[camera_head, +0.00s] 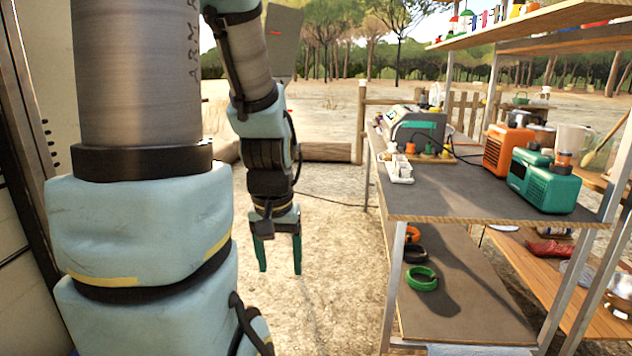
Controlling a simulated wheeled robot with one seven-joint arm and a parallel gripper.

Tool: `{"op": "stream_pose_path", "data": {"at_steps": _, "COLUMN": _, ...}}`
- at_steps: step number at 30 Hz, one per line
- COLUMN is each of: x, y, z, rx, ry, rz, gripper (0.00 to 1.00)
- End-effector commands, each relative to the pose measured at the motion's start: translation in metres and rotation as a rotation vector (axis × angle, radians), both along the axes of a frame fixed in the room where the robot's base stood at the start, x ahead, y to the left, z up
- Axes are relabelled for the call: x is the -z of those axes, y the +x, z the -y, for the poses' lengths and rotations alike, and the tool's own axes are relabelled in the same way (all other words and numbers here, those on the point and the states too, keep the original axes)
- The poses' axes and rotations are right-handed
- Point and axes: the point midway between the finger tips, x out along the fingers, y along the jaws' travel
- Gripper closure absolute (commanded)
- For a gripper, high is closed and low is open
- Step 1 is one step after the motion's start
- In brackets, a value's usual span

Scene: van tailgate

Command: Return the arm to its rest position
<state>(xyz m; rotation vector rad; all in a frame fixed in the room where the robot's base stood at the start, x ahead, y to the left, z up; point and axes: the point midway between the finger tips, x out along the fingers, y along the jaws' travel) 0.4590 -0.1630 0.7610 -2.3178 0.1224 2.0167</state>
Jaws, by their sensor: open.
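My arm fills the left and centre of the head view, with a thick pale-blue upper section close to the camera. The forearm hangs down beyond it. My gripper (279,254) points downward over the sandy ground, left of the shelf unit. Its two green fingers are apart, and nothing shows between them. It does not touch the shelf.
A metal-framed shelf (470,190) stands at right. Its top holds an orange device (508,150), a green device (543,180) and a grey machine (418,128). Rings, including a green one (421,279), lie below. A log (330,152) lies behind. Sandy ground (340,240) is open.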

Motion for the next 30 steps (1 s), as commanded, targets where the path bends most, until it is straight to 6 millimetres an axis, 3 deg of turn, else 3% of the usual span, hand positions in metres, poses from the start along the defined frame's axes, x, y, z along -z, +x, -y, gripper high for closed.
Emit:
{"op": "stream_pose_path", "data": {"at_steps": 1, "x": -0.021, "y": 0.0, "z": 0.0, "rx": -0.001, "ry": 0.0, "rz": 0.0, "gripper": 0.31}}
{"op": "stream_pose_path", "data": {"at_steps": 16, "x": -0.154, "y": 0.001, "z": 0.0, "rx": -0.004, "ry": -0.002, "rz": 0.0, "gripper": 0.31}}
{"op": "stream_pose_path", "data": {"at_steps": 21, "x": -0.175, "y": 0.001, "z": 0.001, "rx": -0.004, "ry": -0.002, "rz": 0.0, "gripper": 0.31}}
{"op": "stream_pose_path", "data": {"at_steps": 30, "x": -0.178, "y": 0.001, "z": 0.001, "rx": -0.004, "ry": -0.002, "rz": 0.0, "gripper": 0.31}}
